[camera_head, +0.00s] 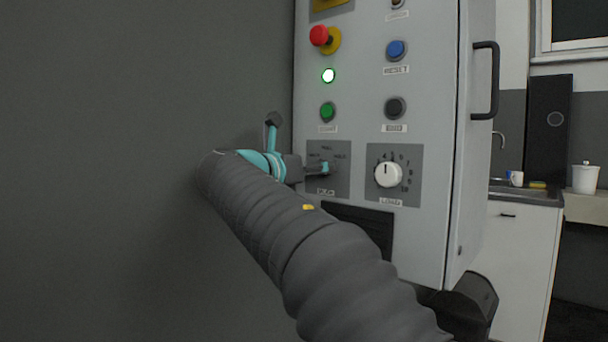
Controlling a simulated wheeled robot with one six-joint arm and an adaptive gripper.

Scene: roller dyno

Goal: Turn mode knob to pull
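The mode knob's grey plate (343,184) is on the front of the light grey control cabinet (430,120), left of the load dial. Small position labels run along its upper part and a label sits at its bottom, too small to read surely. My gripper (322,169) reaches in from the left in front of this plate, at the knob's place. A teal and dark fingertip shows there. The knob is mostly hidden behind the gripper, so its pointing direction and any contact cannot be told. The finger opening is also not visible.
The white load knob (388,174) is close to the right. Above are a green button (327,111), a dark button (395,107), a lit lamp (328,75), a blue reset button (396,49) and a red emergency stop (320,35). A black handle (487,80) sticks out on the cabinet's right side.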

